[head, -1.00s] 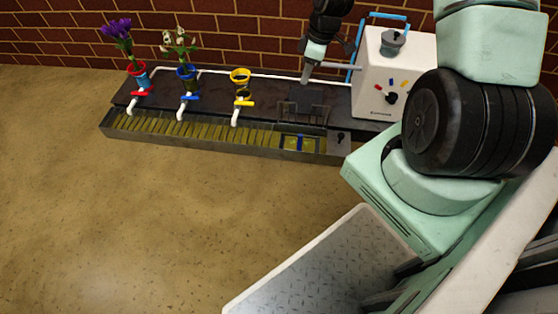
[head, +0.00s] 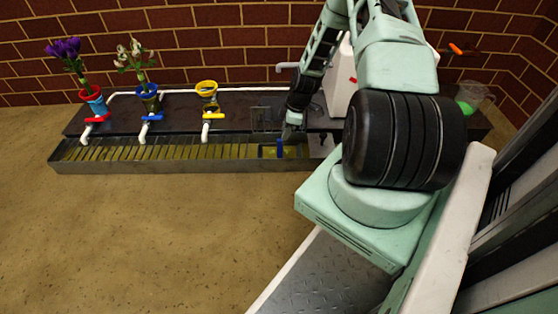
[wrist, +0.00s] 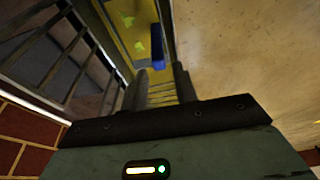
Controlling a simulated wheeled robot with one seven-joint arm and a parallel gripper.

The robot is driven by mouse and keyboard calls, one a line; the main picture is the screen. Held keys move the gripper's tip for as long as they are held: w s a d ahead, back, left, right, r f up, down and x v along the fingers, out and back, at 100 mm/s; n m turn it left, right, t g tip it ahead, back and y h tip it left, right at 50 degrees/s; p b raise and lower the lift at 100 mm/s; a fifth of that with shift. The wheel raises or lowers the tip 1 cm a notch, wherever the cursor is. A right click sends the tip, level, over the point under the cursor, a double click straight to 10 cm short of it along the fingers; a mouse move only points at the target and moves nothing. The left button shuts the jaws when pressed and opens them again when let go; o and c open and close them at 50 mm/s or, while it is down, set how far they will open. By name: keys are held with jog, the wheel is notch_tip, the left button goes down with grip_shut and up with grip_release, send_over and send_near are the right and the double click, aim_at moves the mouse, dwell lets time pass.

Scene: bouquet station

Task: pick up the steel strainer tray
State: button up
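The steel strainer tray (head: 268,152) sits in the right end of the long trough, with a blue grip (head: 280,149) on it. In the wrist view its blue grip (wrist: 158,46) shows beyond my fingertips, with yellow and some green bits inside the tray. My gripper (head: 289,134) is just above the tray, pointing down. In the wrist view the two dark fingers of my gripper (wrist: 161,80) stand apart with nothing between them. The grip lies ahead of the gap, apart from the fingers. My gripper hides part of the tray's right side in the head view.
The slatted trough (head: 150,153) runs left along the dark counter. Red, blue and yellow taps and cups stand behind it, two cups with flowers. A wire rack (head: 262,118) is just behind the tray. A white machine (head: 340,85) and a jug (head: 470,98) are right. Floor in front is clear.

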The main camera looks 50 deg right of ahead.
aim_at(279, 146)
jog(key=b+x, duration=0.3)
jog(key=x, duration=0.1)
jog(key=b+x, duration=0.3)
jog(key=x, duration=0.2)
jog(key=shift+w+d, duration=0.1)
jog(key=shift+w, duration=0.15)
jog(key=shift+r, duration=0.1)
grip_shut()
